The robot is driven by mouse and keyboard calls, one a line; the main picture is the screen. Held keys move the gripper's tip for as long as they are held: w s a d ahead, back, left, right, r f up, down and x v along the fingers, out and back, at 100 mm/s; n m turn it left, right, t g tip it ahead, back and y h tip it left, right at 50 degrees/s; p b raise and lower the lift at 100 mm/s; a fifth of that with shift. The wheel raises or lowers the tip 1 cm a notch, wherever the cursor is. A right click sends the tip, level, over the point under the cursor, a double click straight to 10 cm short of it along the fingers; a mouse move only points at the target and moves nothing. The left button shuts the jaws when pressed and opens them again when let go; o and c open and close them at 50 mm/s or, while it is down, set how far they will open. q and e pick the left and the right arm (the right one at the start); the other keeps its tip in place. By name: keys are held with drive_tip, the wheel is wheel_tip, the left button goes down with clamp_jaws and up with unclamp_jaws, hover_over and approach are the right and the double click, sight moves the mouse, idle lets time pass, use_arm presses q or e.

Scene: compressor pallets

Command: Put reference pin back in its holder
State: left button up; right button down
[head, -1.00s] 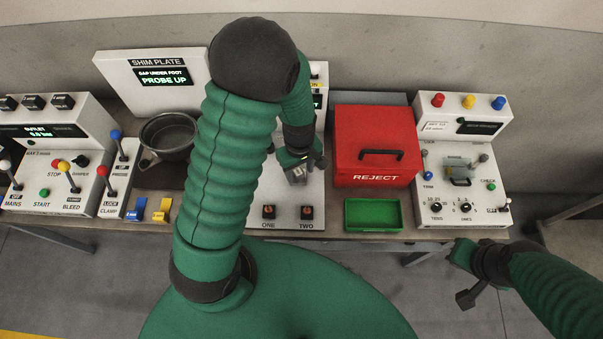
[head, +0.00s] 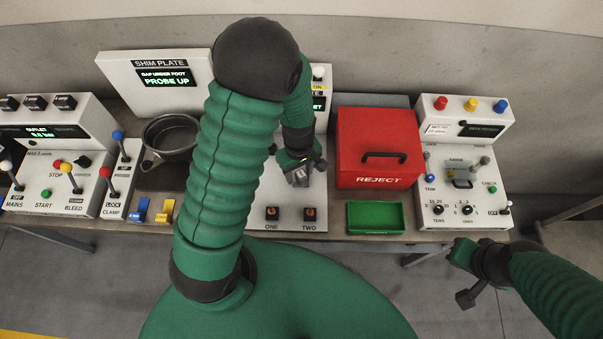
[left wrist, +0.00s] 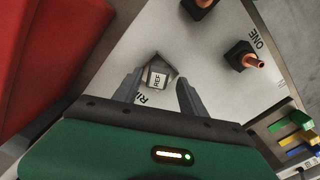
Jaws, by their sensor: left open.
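A small white piece marked REF (left wrist: 157,80) sits within a dark angular holder (left wrist: 154,62) on the light panel. I cannot tell whether this piece is the top of the reference pin or a label. My left gripper (left wrist: 160,92) is open, with one finger on each side of the REF piece; contact is not visible. In the head view my left gripper (head: 301,174) is low over the shim plate panel (head: 290,208), and its fingers hide the spot beneath. My right gripper (head: 464,282) hangs off the table's front edge at the right; its jaws are unclear.
A red reject box (head: 378,135) and a green tray (head: 376,217) stand right of the panel. A dark pot (head: 170,135) is at left; a gauge station (head: 463,205) is at right.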

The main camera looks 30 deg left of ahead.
sight(300, 174)
use_arm(q)
drive_tip(key=shift+d, duration=0.25)
drive_tip(key=c, duration=0.7)
clamp_jaws()
drive_tip(key=shift+a, duration=0.1)
drive_tip(key=shift+r, duration=0.1)
idle(0.4)
drive_tip(key=shift+r+p, duration=0.4)
drive_tip(key=shift+p, duration=0.05)
drive_tip(key=shift+r+p, duration=0.8)
drive_tip(key=shift+r, duration=0.05)
drive_tip(key=shift+r+p, duration=1.6)
drive_tip(key=shift+r, duration=0.1)
